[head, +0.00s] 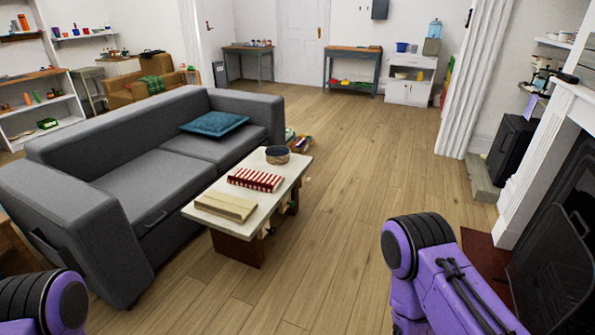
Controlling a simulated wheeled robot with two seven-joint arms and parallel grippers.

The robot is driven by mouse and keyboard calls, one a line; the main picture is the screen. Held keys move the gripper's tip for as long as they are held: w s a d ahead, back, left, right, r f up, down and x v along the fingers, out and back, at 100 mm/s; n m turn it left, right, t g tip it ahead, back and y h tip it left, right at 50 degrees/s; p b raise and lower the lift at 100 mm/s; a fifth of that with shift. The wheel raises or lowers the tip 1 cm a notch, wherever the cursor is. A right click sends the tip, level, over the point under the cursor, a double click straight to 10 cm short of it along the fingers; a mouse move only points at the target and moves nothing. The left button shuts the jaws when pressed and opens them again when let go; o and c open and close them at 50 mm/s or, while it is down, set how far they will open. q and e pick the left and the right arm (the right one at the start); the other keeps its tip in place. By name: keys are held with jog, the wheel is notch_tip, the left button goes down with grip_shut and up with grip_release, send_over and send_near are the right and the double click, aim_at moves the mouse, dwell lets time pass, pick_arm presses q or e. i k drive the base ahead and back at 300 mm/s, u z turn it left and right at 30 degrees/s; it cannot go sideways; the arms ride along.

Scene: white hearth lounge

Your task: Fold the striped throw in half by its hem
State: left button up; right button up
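A red-and-white striped cloth (256,179), which looks like the striped throw, lies on the low coffee table (282,190) in front of the sofa. It is a flat rectangle in the middle of the tabletop; its hem is too small to make out. A beige cloth or flat pad (225,206) lies on the near end of the same table, in front of the striped one. Only purple links of my two arms show at the bottom of the head view. Neither of my grippers is in view, and nothing shows touching the cloth.
A round dark basket (277,155) stands on the table's far end. The grey sofa (140,160) with a teal cushion (214,123) is close on the table's left. Open wooden floor (370,150) lies to its right. The fireplace (560,200) is at the right edge.

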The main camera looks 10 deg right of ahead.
aim_at(265, 185)
jog(key=z, duration=0.6)
jog(key=i, duration=1.25)
jog(key=z, duration=0.35)
jog(key=i, duration=1.1)
jog(key=u, duration=1)
jog(key=i, duration=0.8)
jog(key=u, duration=1.25)
jog(key=i, duration=0.3)
jog(key=u, duration=0.2)
